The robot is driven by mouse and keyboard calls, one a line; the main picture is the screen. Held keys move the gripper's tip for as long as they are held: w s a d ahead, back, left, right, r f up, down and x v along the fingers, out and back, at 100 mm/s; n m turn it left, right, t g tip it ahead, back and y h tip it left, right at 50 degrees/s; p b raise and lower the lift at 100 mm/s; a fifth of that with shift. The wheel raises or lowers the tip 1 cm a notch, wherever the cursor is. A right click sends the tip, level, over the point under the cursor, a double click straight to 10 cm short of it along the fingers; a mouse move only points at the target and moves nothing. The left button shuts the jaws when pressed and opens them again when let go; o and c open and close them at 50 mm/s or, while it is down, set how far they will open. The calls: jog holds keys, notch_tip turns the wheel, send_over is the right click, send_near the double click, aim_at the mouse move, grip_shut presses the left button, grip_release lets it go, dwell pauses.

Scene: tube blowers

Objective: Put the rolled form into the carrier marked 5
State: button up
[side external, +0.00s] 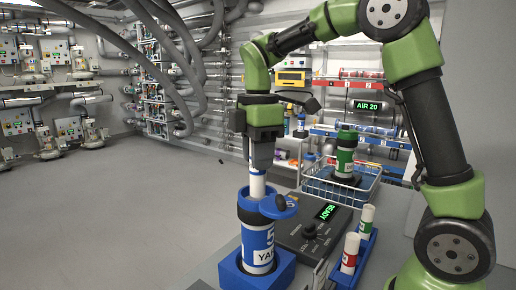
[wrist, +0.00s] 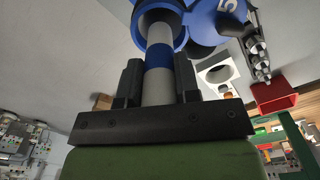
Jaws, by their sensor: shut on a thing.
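The rolled form (side external: 257,186) is a white tube, with a blue band that shows in the wrist view (wrist: 158,62). My gripper (side external: 261,166) is shut on it and holds it upright, pointing down. The blue and white carrier marked 5 (side external: 258,246) stands upright in a blue square base, directly below my gripper. Its round blue lid (side external: 280,206) is swung out to the side. In the wrist view the form's far end is within the ring of the carrier's open mouth (wrist: 178,14). How deep it sits is hidden.
A dark control box (side external: 314,230) reading READY stands right of the carrier. A blue rack (side external: 366,247) with red- and green-marked rolls is at the front right. A wire basket (side external: 341,192) holding a green carrier (side external: 345,155) is behind. Open floor lies to the left.

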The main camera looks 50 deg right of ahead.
aim_at(258, 175)
jog(key=shift+f, duration=2.05)
jog(key=o, duration=1)
jog(key=shift+c, duration=0.2)
notch_tip(258, 175, up, 10)
